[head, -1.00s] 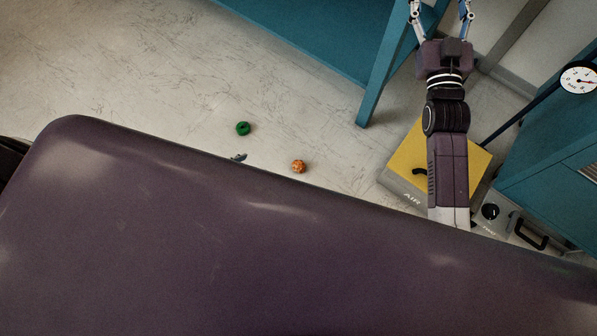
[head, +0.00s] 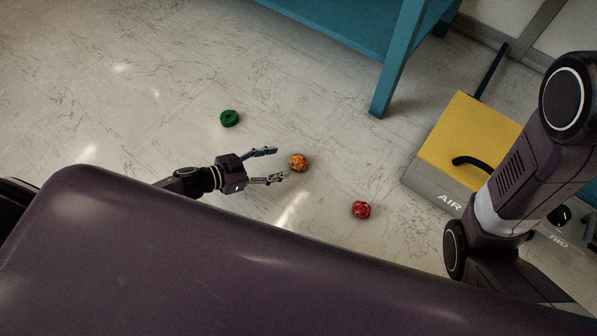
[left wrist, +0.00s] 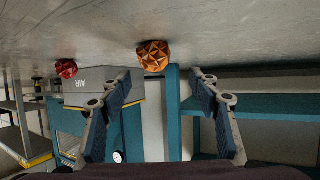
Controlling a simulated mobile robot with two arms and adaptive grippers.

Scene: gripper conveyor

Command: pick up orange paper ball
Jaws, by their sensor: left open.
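The orange paper ball (head: 298,162) lies on the floor in the middle of the head view, just off the fingertips of my left gripper (head: 274,165). My left gripper is low near the floor, open and empty, its fingers pointing right toward the ball. In the left wrist view the orange ball (left wrist: 154,56) shows beyond and between the open fingers (left wrist: 162,85), at the top of the picture. My right arm reaches in at the right of the head view, but its gripper is out of the picture.
A red crumpled ball (head: 361,210) lies to the right and nearer. A yellow-topped grey AIR box (head: 468,135) and a teal table leg (head: 397,70) stand further right. The floor between is clear.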

